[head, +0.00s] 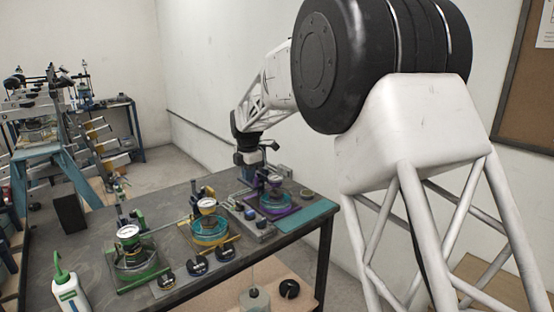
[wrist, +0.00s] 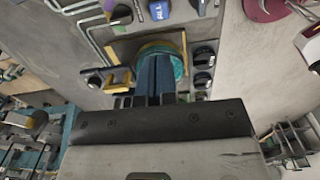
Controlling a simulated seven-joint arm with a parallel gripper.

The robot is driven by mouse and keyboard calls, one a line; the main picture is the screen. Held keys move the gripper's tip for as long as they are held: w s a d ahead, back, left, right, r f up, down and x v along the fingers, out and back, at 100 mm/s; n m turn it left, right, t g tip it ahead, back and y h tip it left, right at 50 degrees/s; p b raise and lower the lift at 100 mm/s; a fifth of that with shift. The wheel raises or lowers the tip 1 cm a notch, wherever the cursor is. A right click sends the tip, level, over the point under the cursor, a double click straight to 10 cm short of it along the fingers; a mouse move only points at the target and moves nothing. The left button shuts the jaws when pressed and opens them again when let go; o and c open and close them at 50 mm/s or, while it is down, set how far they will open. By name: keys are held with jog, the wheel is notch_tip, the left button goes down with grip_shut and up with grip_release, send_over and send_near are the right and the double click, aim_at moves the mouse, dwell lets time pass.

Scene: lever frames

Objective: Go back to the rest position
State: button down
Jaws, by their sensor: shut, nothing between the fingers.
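My gripper (wrist: 153,78) is shut and empty, its two dark blue fingers together in the wrist view. In that view they overlap a round teal part in a yellow frame (wrist: 129,80); I cannot tell the height between them. In the head view my arm reaches over the back of the table, and its end (head: 249,158) shows beside the purple lever frame (head: 270,205). The fingertips are hard to make out there. The yellow lever frame (head: 209,238) stands in the middle and the green lever frame (head: 133,265) at the left.
The dark table (head: 80,252) has some bare top at its left. Several black round knobs (head: 198,265) line its front. A white bottle with a green spout (head: 68,292) stands at the front left. A blue trestle (head: 60,165) with equipment stands behind. A wall is close behind the table.

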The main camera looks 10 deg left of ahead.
jog(key=s+d+r+m, duration=0.3)
jog(key=s+d+m, duration=0.1)
jog(key=s+d, duration=0.4)
jog(key=s+d+r+m+t, duration=0.1)
jog(key=s+d+r+m, duration=0.35)
jog(key=s+d, duration=0.35)
jog(key=s+d+r+m, duration=0.3)
jog(key=s+d+m, duration=0.2)
jog(key=s+d, duration=0.35)
jog(key=s+d+f+m, duration=0.2)
jog(key=s+d+m, duration=0.2)
jog(key=s, duration=0.5)
jog(key=s+d+f+m+t, duration=0.1)
jog(key=s+d+f+m, duration=0.2)
jog(key=s, duration=0.7)
jog(key=s+d+f+m, duration=0.2)
jog(key=s+d+m, duration=0.3)
jog(key=s, duration=0.4)
jog(key=shift+s+d+f+m, duration=0.15)
jog(key=shift+d+f+m, duration=0.25)
jog(key=shift+m, duration=0.35)
